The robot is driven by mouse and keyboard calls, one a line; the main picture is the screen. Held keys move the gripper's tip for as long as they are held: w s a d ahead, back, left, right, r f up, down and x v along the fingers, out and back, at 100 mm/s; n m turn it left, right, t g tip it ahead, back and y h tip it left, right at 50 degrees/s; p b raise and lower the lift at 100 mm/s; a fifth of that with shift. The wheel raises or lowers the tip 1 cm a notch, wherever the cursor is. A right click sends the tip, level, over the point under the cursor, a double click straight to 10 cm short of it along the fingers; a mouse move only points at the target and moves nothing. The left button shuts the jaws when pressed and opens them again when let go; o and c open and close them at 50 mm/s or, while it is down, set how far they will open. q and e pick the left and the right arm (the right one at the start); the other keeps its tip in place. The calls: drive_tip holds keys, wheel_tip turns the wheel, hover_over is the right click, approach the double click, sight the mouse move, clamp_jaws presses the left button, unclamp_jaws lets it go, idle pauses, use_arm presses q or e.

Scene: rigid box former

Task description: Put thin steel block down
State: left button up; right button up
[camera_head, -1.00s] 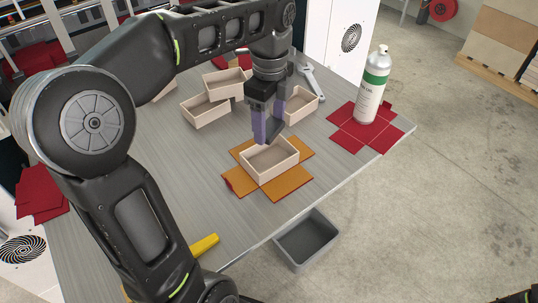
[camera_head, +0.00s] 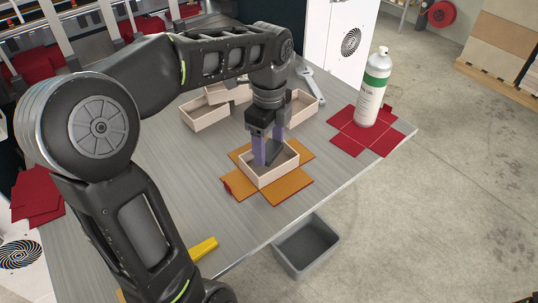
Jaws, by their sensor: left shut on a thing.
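My left gripper (camera_head: 267,152) points down into the open box tray (camera_head: 271,176) that stands on an orange cross-shaped sheet (camera_head: 285,188). The gripper is shut on the thin steel block (camera_head: 274,153), a dark flat piece between its purple fingers. The block's lower part is inside the tray, behind the near wall. I cannot tell whether it touches the tray floor. My right gripper is not in view.
Several empty pale trays (camera_head: 205,112) stand behind the gripper. A spray can (camera_head: 373,88) stands on a red cross-shaped sheet (camera_head: 347,139) at the right. A wrench (camera_head: 312,83) lies at the back. A grey bin (camera_head: 307,247) is below the front edge. A yellow-handled tool (camera_head: 203,249) lies near left.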

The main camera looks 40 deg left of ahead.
sight(269, 149)
use_arm(q)
wheel_tip(269, 149, down, 4)
drive_tip(key=shift+r, duration=0.15)
idle(0.3)
drive_tip(key=o, duration=1.4)
drive_tip(key=shift+f, duration=0.2)
drive_tip(key=shift+c, duration=0.2)
